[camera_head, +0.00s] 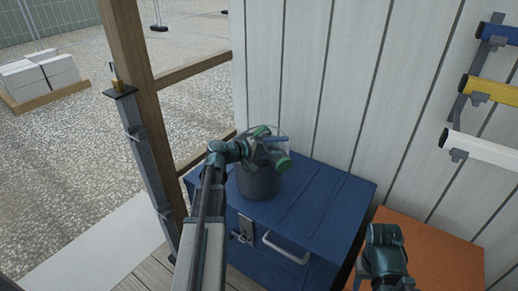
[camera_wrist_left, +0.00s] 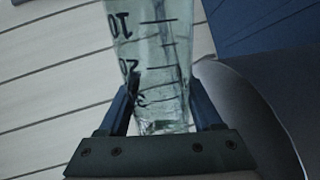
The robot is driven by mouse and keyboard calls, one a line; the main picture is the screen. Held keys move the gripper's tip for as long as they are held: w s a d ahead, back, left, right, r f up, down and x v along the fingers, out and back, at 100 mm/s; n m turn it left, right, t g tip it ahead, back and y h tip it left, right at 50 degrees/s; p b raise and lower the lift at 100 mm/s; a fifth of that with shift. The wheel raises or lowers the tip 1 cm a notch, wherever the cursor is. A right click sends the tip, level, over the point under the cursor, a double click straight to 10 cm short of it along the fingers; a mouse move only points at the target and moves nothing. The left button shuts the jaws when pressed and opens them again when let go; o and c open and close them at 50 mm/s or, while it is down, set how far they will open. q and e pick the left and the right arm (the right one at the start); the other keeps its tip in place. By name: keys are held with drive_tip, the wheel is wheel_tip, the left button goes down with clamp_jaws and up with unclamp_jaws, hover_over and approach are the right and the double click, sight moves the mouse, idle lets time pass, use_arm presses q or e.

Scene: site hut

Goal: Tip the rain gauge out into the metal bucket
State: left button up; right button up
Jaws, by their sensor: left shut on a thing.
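My left gripper (camera_head: 270,150) is shut on the rain gauge, just above the metal bucket (camera_head: 258,184). The gauge (camera_wrist_left: 150,60) is a clear tapered vessel with dark printed numbers and lines, held between the two blue fingers in the left wrist view. The numbers appear upside down there. In the head view the gauge is small and partly hidden by the gripper; its exact tilt and contents are hard to tell. The dark grey bucket stands upright on a blue chest, and its curved side shows in the left wrist view (camera_wrist_left: 240,105). My right gripper (camera_head: 386,258) is low at right; its fingers cannot be made out.
The blue chest (camera_head: 318,210) has a front handle and latch. An orange surface (camera_head: 445,258) lies to its right. A white plank wall (camera_head: 345,80) stands close behind. A wooden post (camera_head: 142,80) stands left. Blue, yellow and white bars (camera_head: 490,92) hang on the right wall.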

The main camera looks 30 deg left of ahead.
use_arm(q)
drive_tip(key=shift+a+f+n, duration=0.1)
drive_tip(key=shift+n, duration=0.4)
drive_tip(key=shift+s+h, duration=0.1)
drive_tip(key=shift+h, duration=0.2)
drive_tip(key=shift+s+d, duration=0.1)
drive_tip(key=shift+d, duration=0.1)
drive_tip(key=shift+a+r+n+p, duration=0.1)
drive_tip(key=shift+r+n+p, duration=0.35)
drive_tip(key=shift+r+n, duration=0.15)
idle(0.6)
drive_tip(key=shift+a+f+g, duration=0.1)
drive_tip(key=shift+f+g, duration=0.05)
drive_tip(key=shift+g, duration=0.15)
